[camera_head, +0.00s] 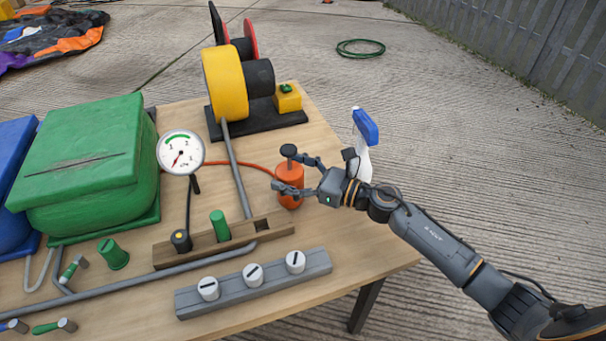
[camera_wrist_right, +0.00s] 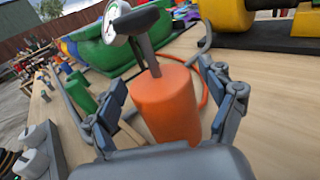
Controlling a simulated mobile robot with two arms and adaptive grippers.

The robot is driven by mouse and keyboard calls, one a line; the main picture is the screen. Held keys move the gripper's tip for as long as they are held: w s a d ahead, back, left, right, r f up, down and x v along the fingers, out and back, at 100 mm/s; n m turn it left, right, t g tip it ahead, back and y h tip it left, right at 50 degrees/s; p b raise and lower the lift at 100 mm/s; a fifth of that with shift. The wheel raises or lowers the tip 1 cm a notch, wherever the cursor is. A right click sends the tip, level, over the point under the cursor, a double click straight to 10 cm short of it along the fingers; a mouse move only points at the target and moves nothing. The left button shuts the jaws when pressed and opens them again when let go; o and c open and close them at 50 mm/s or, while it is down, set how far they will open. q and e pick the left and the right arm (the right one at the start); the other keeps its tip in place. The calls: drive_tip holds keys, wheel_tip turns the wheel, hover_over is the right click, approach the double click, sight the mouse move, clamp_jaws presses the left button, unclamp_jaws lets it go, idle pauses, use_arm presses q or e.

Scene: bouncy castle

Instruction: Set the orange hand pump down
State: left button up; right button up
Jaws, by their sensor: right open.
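The orange hand pump (camera_head: 290,184) stands upright on the wooden table, near its right edge, with a dark knob handle on top. An orange hose runs left from it. In the right wrist view the pump's orange body (camera_wrist_right: 165,103) fills the middle, with its grey handle rising above. My right gripper (camera_head: 283,174) is open, its two fingers on either side of the pump. In the right wrist view the fingers (camera_wrist_right: 163,105) show apart, left and right of the body; I cannot tell whether either touches it. My left gripper is not in view.
A white spray bottle with a blue head (camera_head: 364,140) is just behind my right gripper. A pressure gauge (camera_head: 181,152), a wooden rack (camera_head: 215,246) and a grey block with white knobs (camera_head: 255,284) are nearby. A yellow blower (camera_head: 225,83) stands behind. Bare tabletop (camera_head: 350,255) lies in front.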

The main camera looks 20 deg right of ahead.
drive_tip(key=shift+r, duration=0.15)
drive_tip(key=shift+s+d+f, duration=0.25)
drive_tip(key=shift+s+d, duration=0.25)
drive_tip(key=shift+d, duration=0.05)
use_arm(q)
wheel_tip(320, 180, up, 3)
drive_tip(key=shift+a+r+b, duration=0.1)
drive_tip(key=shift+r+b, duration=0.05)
drive_tip(key=shift+b, duration=0.4)
use_arm(e)
drive_tip(key=v, duration=1)
drive_tip(key=shift+s+r, duration=0.2)
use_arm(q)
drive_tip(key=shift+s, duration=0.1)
use_arm(e)
drive_tip(key=shift+d, duration=0.15)
